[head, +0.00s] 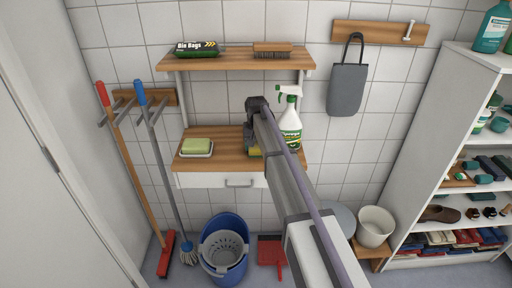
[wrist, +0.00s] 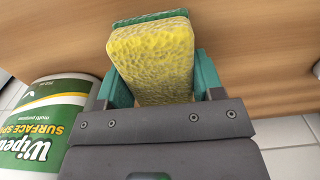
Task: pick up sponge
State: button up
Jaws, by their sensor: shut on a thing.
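The yellow sponge with a green layer (wrist: 155,60) sits between the fingers of my gripper (wrist: 160,85) in the wrist view. My gripper is shut on it. My arm hides most of the gripper there. I cannot tell whether the sponge touches the wood.
A spray bottle (head: 290,125) stands close to the right of my gripper; it also shows in the wrist view (wrist: 45,125). A green soap bar on a dish (head: 196,147) lies to the left. A shelf (head: 230,61) with a brush (head: 272,49) is above.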

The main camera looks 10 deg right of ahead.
aim_at(256, 144)
jog(key=shift+r, duration=0.1)
jog(key=r+p, duration=0.7)
jog(key=p, duration=0.1)
jog(key=shift+s+r, duration=0.2)
jog(key=shift+r, duration=0.15)
jog(key=s+a, duration=0.1)
jog(key=s, duration=0.8)
jog(key=s+a+b, duration=0.1)
jog(key=s+a, duration=0.1)
jog(key=s, duration=0.8)
jog(key=shift+s+a+f, duration=0.15)
jog(key=shift+a+f, duration=0.15)
jog(key=shift+f, duration=0.15)
